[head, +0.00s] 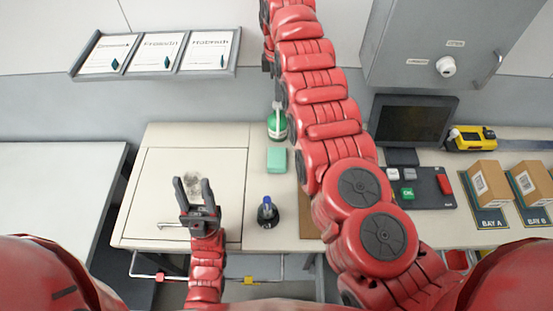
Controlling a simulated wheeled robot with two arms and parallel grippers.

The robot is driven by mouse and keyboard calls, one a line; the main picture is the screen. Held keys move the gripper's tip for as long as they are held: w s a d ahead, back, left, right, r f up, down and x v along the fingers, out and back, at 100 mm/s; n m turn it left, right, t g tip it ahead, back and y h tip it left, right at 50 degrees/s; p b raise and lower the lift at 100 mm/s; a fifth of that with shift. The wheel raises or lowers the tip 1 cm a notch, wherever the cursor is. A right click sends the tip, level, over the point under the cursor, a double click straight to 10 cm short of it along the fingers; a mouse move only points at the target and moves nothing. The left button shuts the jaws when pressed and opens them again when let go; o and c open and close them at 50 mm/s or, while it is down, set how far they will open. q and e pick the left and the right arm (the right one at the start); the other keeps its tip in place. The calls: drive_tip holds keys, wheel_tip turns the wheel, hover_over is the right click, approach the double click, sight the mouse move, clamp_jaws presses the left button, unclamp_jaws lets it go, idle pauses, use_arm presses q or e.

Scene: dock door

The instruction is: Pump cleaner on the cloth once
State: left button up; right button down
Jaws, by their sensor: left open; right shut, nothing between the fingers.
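A green bottle with a pale pump top (277,124), seemingly the cleaner, stands upright at the back of the counter. A flat teal folded piece (277,160), seemingly the cloth, lies just in front of it, apart from or barely touching it; I cannot tell which. My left gripper (193,187) is open, with fingers pointing away from me, over the pale panel left of the cloth. A small clear or whitish object shows between or behind its fingers; I cannot tell if it is touched.
A dark bottle with a blue cap (267,212) stands in front of the cloth. My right arm covers part of a brown board (309,222). A monitor (412,122), yellow device (471,138) and boxes (490,182) stand right. Pale counter left of the cloth is mostly clear.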

drive_tip(key=shift+r, duration=0.3)
wheel_tip(320, 180, up, 4)
drive_tip(key=shift+w+r+p, duration=0.1)
drive_tip(key=shift+p, duration=0.35)
drive_tip(key=shift+w+r+p, duration=0.15)
drive_tip(key=shift+r+p, duration=0.25)
drive_tip(key=shift+r, duration=0.05)
